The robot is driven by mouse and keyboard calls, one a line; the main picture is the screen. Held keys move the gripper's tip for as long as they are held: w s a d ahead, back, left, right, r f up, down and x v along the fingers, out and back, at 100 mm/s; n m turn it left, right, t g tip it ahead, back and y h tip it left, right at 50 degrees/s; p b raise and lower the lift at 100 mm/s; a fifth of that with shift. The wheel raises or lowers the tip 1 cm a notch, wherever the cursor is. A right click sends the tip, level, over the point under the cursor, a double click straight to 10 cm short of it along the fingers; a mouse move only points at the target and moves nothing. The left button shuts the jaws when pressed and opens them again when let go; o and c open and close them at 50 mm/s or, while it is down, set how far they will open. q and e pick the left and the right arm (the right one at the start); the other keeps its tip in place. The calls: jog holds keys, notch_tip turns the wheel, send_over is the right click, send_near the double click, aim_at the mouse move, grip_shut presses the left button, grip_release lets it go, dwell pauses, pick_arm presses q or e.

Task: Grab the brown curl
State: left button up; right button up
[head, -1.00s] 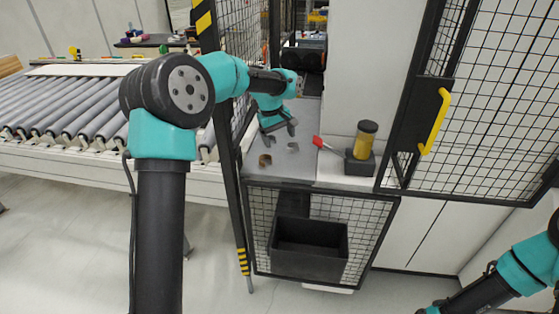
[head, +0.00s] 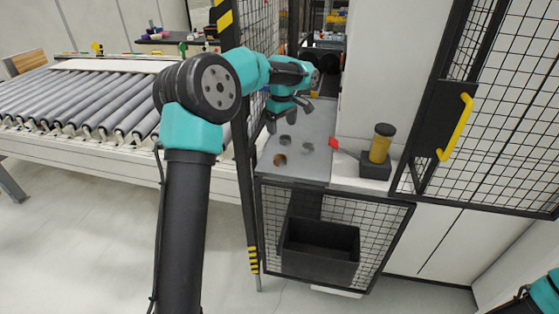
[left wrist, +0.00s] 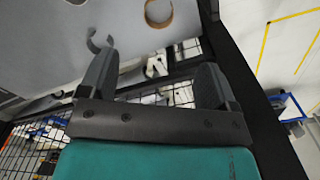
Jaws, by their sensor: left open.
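The brown curl (head: 280,160) lies on the grey bench top near its front left. In the left wrist view the brown curl (left wrist: 150,20) shows as a ring at the top edge, partly cut off, beyond the space between the fingertips. Two grey curls, one behind it (head: 285,140) and one to its right (head: 307,149), lie apart from it; one grey curl (left wrist: 97,42) shows by the left finger in the wrist view. My left gripper (head: 289,118) is open and empty, above and behind the brown curl, not touching it. My right gripper is out of view.
A red-handled tool (head: 335,143) and a yellow and black container (head: 380,148) in a dark holder stand right of the curls. A dark bin (head: 320,270) sits below the bench. A mesh fence and post (head: 243,150) stand left, with a roller conveyor (head: 90,100) beyond.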

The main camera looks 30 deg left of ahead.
pick_arm(q)
send_over(281, 164)
notch_tip(281, 164, down, 9)
jog(key=shift+w+f, duration=0.1)
dwell(0.3)
jog(key=shift+f, duration=2.6)
jog(key=c, duration=1)
jog(key=shift+r, duration=0.15)
